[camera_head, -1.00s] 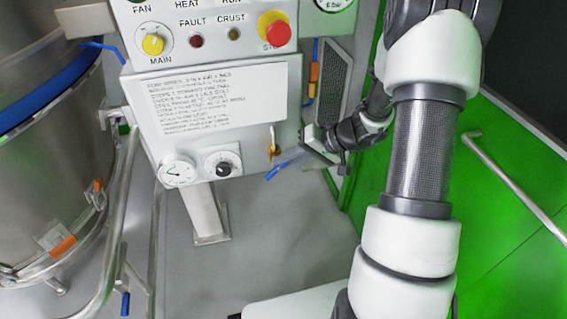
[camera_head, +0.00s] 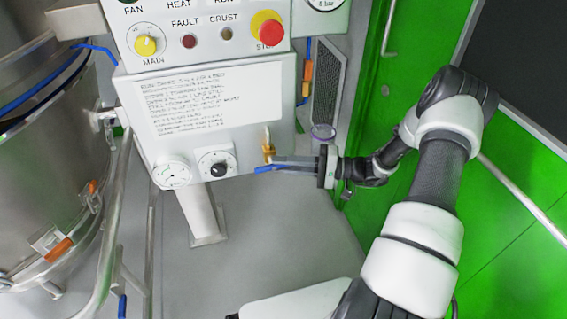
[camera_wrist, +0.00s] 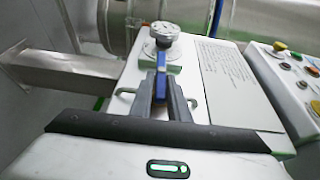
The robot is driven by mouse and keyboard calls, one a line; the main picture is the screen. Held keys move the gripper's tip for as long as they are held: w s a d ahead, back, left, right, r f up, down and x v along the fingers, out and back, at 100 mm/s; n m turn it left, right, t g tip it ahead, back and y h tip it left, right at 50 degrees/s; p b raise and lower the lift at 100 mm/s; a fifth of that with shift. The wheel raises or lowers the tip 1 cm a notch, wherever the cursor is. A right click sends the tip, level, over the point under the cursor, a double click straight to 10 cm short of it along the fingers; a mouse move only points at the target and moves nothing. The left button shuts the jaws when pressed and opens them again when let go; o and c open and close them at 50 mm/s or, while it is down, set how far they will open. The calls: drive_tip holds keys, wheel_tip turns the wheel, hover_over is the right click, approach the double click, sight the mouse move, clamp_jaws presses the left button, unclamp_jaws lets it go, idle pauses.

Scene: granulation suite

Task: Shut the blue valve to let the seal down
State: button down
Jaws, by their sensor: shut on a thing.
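The blue valve is a brass fitting (camera_head: 268,148) with a blue lever (camera_head: 262,169), at the lower right of the grey control box. My gripper (camera_head: 277,164) reaches in from the right, its fingers roughly level, and is shut on the blue lever. In the wrist view the lever (camera_wrist: 161,76) stands between the two fingers (camera_wrist: 161,92), its far end showing past the tips. The fingers hide part of the lever in the head view. The lever lies across below the brass fitting, nearly level. The seal cannot be made out for certain.
A black dial (camera_head: 217,168) and a white gauge (camera_head: 173,174) sit left of the valve. The instruction sheet (camera_head: 208,102) is above, with the red stop button (camera_head: 267,29) higher. A steel vessel (camera_head: 50,165) stands left. A green door (camera_head: 430,240) is behind my arm.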

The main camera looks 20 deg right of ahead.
drive_tip(key=shift+t, duration=0.3)
drive_tip(key=c, duration=1.7)
unclamp_jaws()
drive_tip(key=v, duration=1.2)
drive_tip(key=shift+w+f, duration=0.1)
drive_tip(key=shift+w, duration=0.05)
